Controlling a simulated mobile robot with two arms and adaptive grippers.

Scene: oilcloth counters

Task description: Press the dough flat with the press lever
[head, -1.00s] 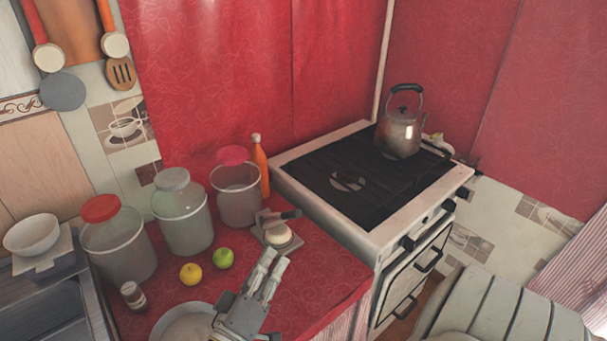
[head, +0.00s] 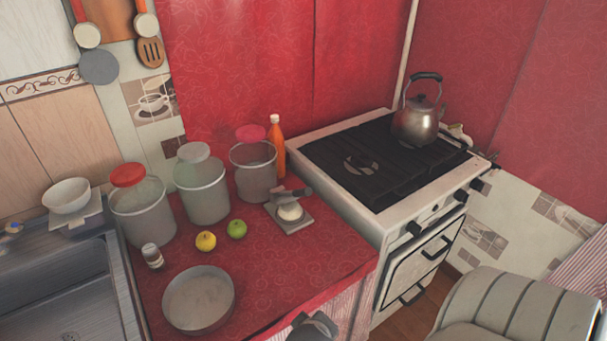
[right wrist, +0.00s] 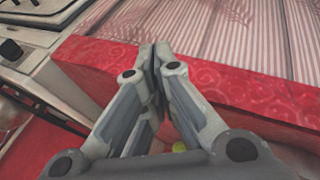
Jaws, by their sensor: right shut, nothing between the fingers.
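The press (head: 296,225) is a small grey plate on the red counter, near the stove. Its dark lever (head: 292,194) sits above the back of the plate, tilted slightly. The dough (head: 290,211) is a pale rounded lump on the plate, just in front of the lever; whether the lever touches it I cannot tell. My right gripper shows in the right wrist view (right wrist: 153,50), shut and empty, over the counter's cloth edge. In the head view only a dark part of an arm shows at the bottom edge, away from the press. My left gripper is not in view.
A round pan (head: 199,330) lies at the front. The stove (head: 348,207) with a kettle (head: 414,122) is right. Counter right of the pan is clear.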

